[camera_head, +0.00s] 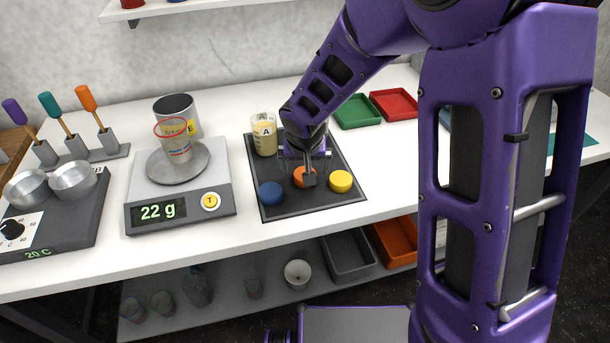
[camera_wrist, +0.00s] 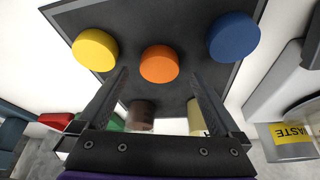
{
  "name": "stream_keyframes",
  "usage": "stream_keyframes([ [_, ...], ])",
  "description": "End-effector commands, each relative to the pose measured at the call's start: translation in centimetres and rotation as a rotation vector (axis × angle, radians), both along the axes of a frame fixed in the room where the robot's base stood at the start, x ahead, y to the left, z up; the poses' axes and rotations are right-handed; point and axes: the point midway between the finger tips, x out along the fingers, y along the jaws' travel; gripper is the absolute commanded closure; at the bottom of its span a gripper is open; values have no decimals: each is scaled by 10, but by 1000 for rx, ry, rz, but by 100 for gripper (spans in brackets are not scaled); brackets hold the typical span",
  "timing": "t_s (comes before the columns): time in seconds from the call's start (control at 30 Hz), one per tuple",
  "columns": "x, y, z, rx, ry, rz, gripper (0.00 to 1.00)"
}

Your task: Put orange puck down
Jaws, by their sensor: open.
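The orange puck (camera_head: 301,179) sits on the dark tray (camera_head: 279,210), between the blue puck (camera_head: 271,194) on the left and the yellow puck (camera_head: 340,181) on the right. My gripper (camera_head: 309,178) is over the tray at the orange puck, and a finger partly covers the puck. In the wrist view my gripper (camera_wrist: 160,82) is open, its two fingers apart, with the orange puck (camera_wrist: 160,64) between and just beyond the tips. The yellow puck (camera_wrist: 95,48) and blue puck (camera_wrist: 234,37) also lie on the tray there.
A beaker of pale liquid (camera_head: 264,136) stands at the tray's back left. A scale (camera_head: 179,201) reading 22 g holds a glass, with a metal can (camera_head: 178,108) behind it. Green (camera_head: 357,112) and red (camera_head: 394,104) trays lie back right. The front right of the table is clear.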

Motion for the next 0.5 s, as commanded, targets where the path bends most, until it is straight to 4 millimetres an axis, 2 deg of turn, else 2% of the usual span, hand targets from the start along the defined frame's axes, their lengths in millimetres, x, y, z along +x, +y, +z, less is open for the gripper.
stream_keyframes([
  [0.1, 7, 0, -19, -1, 2, 2, 0],
  [0.2, 10, -1, -25, 0, 1, 1, 0],
  [0.47, 11, -1, -26, 0, 0, 1, 0],
  [0.5, 11, -1, -26, 0, 0, 1, 7],
])
